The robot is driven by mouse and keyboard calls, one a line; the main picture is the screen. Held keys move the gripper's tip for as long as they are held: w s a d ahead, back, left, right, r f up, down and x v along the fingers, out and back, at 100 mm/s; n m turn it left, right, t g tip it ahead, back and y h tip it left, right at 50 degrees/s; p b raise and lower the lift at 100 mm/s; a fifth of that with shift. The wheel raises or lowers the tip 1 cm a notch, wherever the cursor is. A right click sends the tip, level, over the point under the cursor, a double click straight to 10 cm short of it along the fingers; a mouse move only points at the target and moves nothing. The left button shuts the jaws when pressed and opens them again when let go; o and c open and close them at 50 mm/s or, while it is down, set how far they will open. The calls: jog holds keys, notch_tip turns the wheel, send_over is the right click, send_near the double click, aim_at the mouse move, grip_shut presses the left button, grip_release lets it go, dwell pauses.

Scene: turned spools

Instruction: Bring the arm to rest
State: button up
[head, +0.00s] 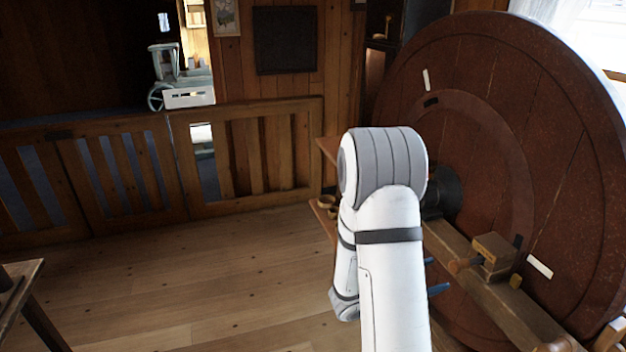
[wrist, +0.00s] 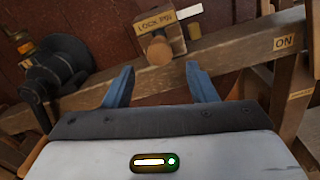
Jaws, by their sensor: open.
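My gripper shows in the wrist view (wrist: 161,88) with its two blue fingers spread apart and nothing between them. Beyond the fingertips is a wooden block marked "LOCK PIN" (wrist: 160,27) with a round wooden knob (wrist: 159,50). In the head view my white arm reaches forward at the centre right and hides most of the gripper; only blue finger parts (head: 437,290) show at its right side. The lock pin block (head: 494,252) sits on a wooden beam beside the large wheel.
A large dark red wheel (head: 560,130) fills the right side. A wooden beam (head: 505,300) runs in front of it, with an "ON" label (wrist: 284,42). A black hub (wrist: 62,68) is at left. A slatted wooden fence (head: 250,150) stands behind.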

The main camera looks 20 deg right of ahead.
jog(key=s+a+r+m+g+y, duration=0.5)
jog(key=s+a+m+y, duration=0.25)
jog(key=s+m, duration=0.2)
jog(key=a+r+m+t+y, duration=0.2)
jog(key=a+r+t+y, duration=0.1)
jog(key=a, duration=0.7)
jog(key=a+r+m+t+y, duration=0.3)
jog(key=a+t+y, duration=0.2)
jog(key=a, duration=0.5)
jog(key=shift+s+a+m+y, duration=0.25)
jog(key=shift+s+m+y, duration=0.1)
jog(key=shift+y, duration=0.9)
jog(key=shift+c, duration=0.2)
